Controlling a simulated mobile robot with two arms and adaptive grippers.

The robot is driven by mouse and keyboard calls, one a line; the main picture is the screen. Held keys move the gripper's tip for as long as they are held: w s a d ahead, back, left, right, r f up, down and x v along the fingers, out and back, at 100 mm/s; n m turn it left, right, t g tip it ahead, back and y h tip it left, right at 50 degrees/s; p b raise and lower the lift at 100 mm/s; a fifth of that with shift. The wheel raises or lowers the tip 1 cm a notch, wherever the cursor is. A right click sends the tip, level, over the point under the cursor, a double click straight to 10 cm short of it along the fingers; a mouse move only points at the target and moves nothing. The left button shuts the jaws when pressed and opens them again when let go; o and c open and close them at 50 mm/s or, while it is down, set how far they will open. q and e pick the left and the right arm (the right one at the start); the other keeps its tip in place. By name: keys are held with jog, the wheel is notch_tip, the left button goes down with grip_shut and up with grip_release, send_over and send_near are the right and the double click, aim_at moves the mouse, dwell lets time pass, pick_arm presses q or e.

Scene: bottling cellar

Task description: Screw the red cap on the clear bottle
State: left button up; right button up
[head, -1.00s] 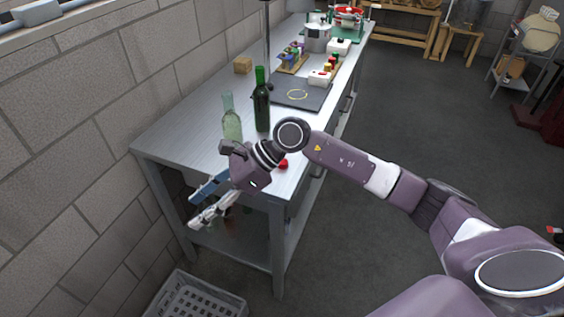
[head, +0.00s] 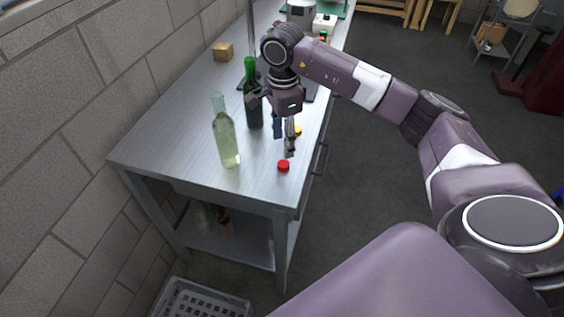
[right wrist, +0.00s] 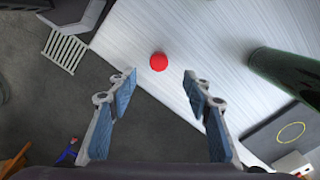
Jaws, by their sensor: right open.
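The clear bottle (head: 224,135) stands upright and uncapped on the metal bench, near its front end. The red cap (head: 283,166) lies on the bench top to the right of the bottle, near the right edge. My right gripper (head: 284,150) points down over the bench, above and just behind the cap. In the right wrist view the red cap (right wrist: 158,62) lies beyond the open, empty fingertips (right wrist: 160,76), roughly centred between them and apart from them. The clear bottle is not seen in that view. My left gripper is not in view.
A yellow cap (head: 298,131) lies close behind the gripper. A small cardboard box (head: 223,52) sits by the wall. A grey crate (head: 203,302) is on the floor. Bench top before the cap is clear.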

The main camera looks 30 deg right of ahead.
aim_at(284, 164)
jog(key=shift+f, duration=0.15)
jog(key=shift+w+f, duration=0.2)
jog(key=shift+f, duration=0.15)
jog(key=shift+f+p, duration=0.35)
jog(key=shift+f, duration=0.75)
jog(key=f, duration=0.1)
jog(key=f+p, duration=0.2)
jog(key=f, duration=0.1)
jog(key=shift+s+f, duration=0.1)
jog(key=shift+s, duration=0.25)
jog(key=shift+f, duration=0.4)
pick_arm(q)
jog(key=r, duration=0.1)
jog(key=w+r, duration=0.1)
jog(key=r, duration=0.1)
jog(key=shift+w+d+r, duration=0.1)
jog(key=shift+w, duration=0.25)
pick_arm(e)
jog(key=c, duration=0.8)
